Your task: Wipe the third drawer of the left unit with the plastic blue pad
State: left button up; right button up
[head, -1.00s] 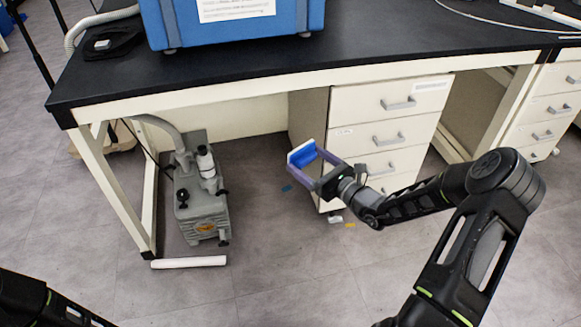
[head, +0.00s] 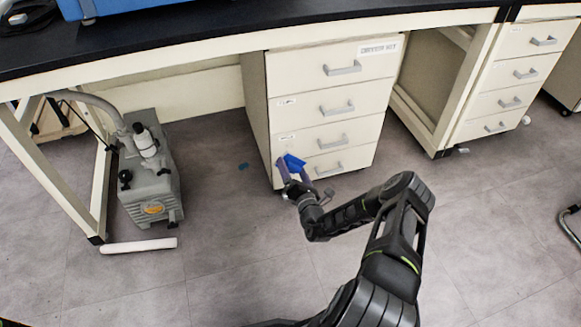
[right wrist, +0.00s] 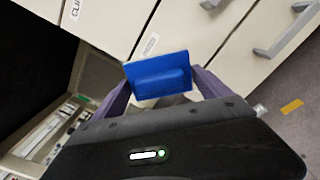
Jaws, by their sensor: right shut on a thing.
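The left unit (head: 257,115) is a cream drawer cabinet under the bench, with several shut drawers. Its third drawer (head: 352,130) has a grey bar handle (head: 332,142) and a small label at its left. My right gripper (head: 293,171) is shut on the plastic blue pad (head: 294,162), in front of the lower left of the drawer fronts. The pad overlaps the lower left edge of the third drawer in the head view. In the right wrist view the pad (right wrist: 158,76) sits between the purple fingers, close to a drawer front; I cannot tell whether it touches. My left gripper is out of view.
The black benchtop (head: 200,42) overhangs the unit. A grey pump (head: 150,180) stands on the floor at the left, with a white bar (head: 138,246) before it. A second drawer unit (head: 515,75) is at the right. The floor in front is mostly clear.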

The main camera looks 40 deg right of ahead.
aim_at(293, 143)
jog(key=b+x, duration=0.4)
jog(key=x, duration=0.2)
dwell(0.6)
jog(key=shift+b+x, duration=0.6)
jog(key=shift+x, duration=0.4)
dwell(0.5)
jog(key=shift+s+d, duration=0.25)
jog(key=shift+d, duration=0.35)
jog(key=shift+s+d, duration=0.25)
jog(key=shift+d, duration=0.4)
jog(key=shift+s+d, duration=0.25)
jog(key=shift+d, duration=0.35)
jog(key=shift+w, duration=0.1)
